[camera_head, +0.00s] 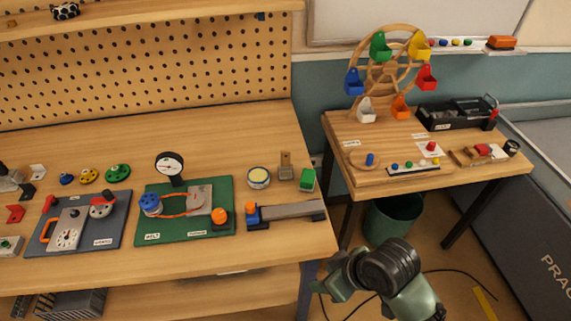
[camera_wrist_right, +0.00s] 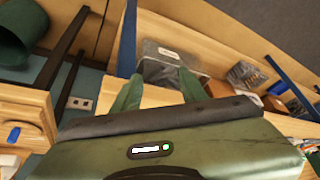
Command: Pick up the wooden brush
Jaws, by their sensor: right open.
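A small tan and grey-brown piece (camera_head: 286,166) stands on the long workbench, between a round tin (camera_head: 259,178) and a green block (camera_head: 308,180). It may be the wooden brush, but it is too small to be sure. My right gripper (camera_head: 335,283) is off the bench's right front corner, apart from that piece. In the right wrist view my right gripper (camera_wrist_right: 160,92) shows two green fingers spread apart with nothing between them. No brush can be made out in the right wrist view. My left gripper is in neither view.
The workbench (camera_head: 260,127) also holds a green board (camera_head: 159,256) with a gauge, a blue-grey board and a grey bar (camera_head: 292,210). A side table (camera_head: 350,130) carries a wooden wheel (camera_head: 382,75). A green bin (camera_head: 393,215) stands below it.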

